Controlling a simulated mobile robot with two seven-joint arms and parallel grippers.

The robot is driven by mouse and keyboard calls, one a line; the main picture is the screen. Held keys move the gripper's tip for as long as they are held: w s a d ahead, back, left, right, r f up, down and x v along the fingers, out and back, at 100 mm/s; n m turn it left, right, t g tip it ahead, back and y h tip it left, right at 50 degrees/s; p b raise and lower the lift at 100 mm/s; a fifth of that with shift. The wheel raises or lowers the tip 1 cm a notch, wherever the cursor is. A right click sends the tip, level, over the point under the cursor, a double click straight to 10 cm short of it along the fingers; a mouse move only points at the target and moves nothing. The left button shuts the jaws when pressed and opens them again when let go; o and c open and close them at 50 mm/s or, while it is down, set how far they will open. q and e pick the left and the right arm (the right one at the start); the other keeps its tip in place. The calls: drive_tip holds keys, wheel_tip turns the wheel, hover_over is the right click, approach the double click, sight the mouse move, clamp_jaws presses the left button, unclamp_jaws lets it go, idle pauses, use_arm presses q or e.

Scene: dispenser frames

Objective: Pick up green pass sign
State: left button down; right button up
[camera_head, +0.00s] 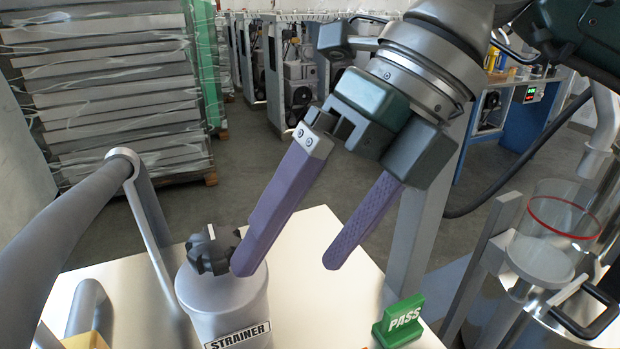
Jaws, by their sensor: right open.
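The green pass sign (400,322) stands upright on the pale table top at the lower right of the head view, with white PASS lettering on its face. My right gripper (290,264) comes in from the upper right, with two long purple fingers spread wide apart and nothing between them. Its fingertips are above and to the left of the sign, clear of it. The left fingertip overlaps the strainer in the picture. My left gripper is not in the view.
A grey strainer (226,302) with a dark knob stands left of the sign. A grey pipe handle (75,215) crosses the left side. A clear cylinder with a red ring (563,212) and metal fittings stand at the right. Bare table (325,300) lies between strainer and sign.

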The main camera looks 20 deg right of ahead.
sight(406, 303)
use_arm(q)
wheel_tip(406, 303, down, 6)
drive_tip(key=b, duration=0.3)
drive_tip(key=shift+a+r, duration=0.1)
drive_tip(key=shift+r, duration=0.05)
use_arm(e)
drive_tip(key=d+f+h, duration=0.2)
drive_tip(key=d, duration=0.2)
drive_tip(key=w+d+f+m+h, duration=0.1)
drive_tip(key=d+f+h, duration=0.1)
drive_tip(key=d, duration=0.2)
drive_tip(key=d+f+h, duration=0.2)
drive_tip(key=d, duration=0.2)
drive_tip(key=shift+w+f+m, duration=0.15)
drive_tip(key=shift+m, duration=0.15)
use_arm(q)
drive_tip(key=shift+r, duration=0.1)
use_arm(e)
drive_tip(key=f, duration=0.4)
drive_tip(key=shift+d, duration=0.4)
wheel_tip(406, 303, down, 6)
drive_tip(key=shift+d+r, duration=0.1)
drive_tip(key=shift+r, duration=0.1)
drive_tip(key=c, duration=1.4)
drive_tip(key=shift+r, duration=0.1)
